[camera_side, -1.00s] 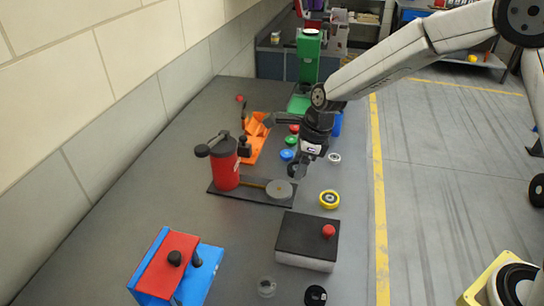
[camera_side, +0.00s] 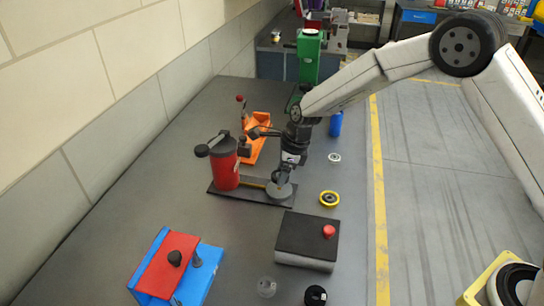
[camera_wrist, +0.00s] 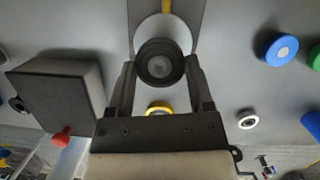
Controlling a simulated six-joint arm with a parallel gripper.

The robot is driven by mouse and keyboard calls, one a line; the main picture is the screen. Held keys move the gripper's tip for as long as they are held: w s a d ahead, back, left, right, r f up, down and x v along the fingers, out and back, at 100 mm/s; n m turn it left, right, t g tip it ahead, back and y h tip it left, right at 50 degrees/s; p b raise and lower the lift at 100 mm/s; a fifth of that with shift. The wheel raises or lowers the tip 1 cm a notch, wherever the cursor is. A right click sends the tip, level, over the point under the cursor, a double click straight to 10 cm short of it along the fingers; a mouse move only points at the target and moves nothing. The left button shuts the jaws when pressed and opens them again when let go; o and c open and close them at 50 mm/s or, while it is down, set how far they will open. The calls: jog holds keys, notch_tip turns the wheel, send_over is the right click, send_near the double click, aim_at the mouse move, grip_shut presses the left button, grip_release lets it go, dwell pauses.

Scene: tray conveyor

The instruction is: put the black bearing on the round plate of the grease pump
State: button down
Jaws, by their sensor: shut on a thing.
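The black bearing (camera_wrist: 160,64) shows in the wrist view as a dark ring with a grey middle, between the two fingers of my gripper (camera_wrist: 160,72). My gripper is shut on it. The round plate (camera_wrist: 160,24) of the grease pump is a pale disc behind and partly covered by the bearing. In the side view, the grease pump (camera_side: 226,165) is a red cylinder on a dark base, and my gripper (camera_side: 281,188) is at its grey round plate (camera_side: 279,196). I cannot tell whether the bearing touches the plate.
A yellow ring (camera_side: 329,199) and a black box with a red knob (camera_side: 306,238) stand near the plate. An orange holder (camera_side: 257,138) is behind the pump. A blue and red fixture (camera_side: 178,266) is at front left. A black round part (camera_side: 315,295) lies at the front.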

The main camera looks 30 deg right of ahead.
jog(key=shift+d+x, duration=0.2)
jog(key=shift+x, duration=0.65)
jog(key=shift+d+x, duration=0.15)
jog(key=shift+x, duration=0.65)
jog(key=shift+s+f, duration=0.1)
jog(key=shift+f, duration=0.1)
grip_release()
jog(key=shift+r, duration=0.1)
jog(key=v, duration=1.2)
jog(key=shift+d, duration=0.1)
